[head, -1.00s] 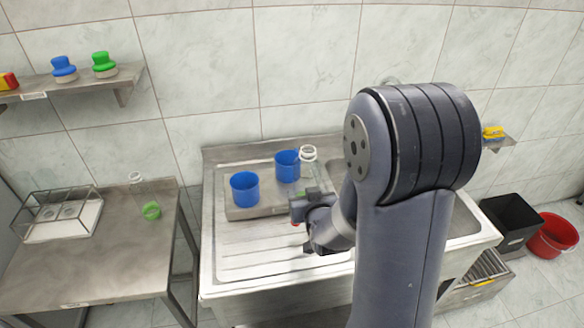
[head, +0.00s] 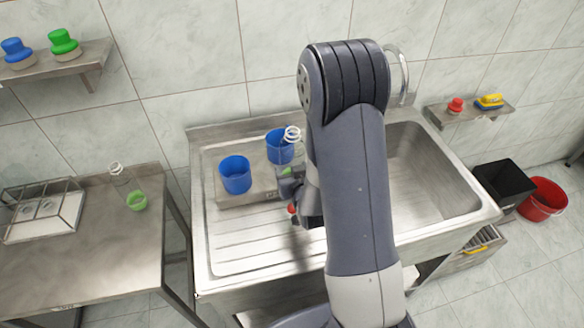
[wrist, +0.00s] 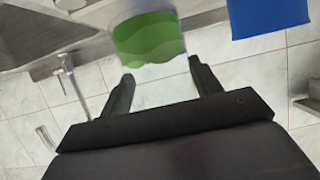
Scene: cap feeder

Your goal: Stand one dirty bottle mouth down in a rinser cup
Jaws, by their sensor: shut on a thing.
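My gripper (head: 288,183) is shut on a clear bottle (head: 293,134) with green at its lower part. The bottle is roughly upright, mouth up, in front of the right blue rinser cup (head: 279,152), which it partly covers. In the wrist view the green part (wrist: 148,40) shows just beyond my fingertips (wrist: 160,72). The left blue rinser cup (head: 235,177) stands beside the other one and looks empty. Another clear bottle (head: 122,178) with green at its bottom stands on the left table. My arm hides part of the gripper.
The cups stand on a raised block (head: 233,202) on the ribbed drainboard of the steel sink (head: 215,262). The basin is at the right. A glass-sided rack (head: 45,222) is on the left table. Shelves with brushes and sponges hang on the wall. Black and red (head: 543,200) bins stand right.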

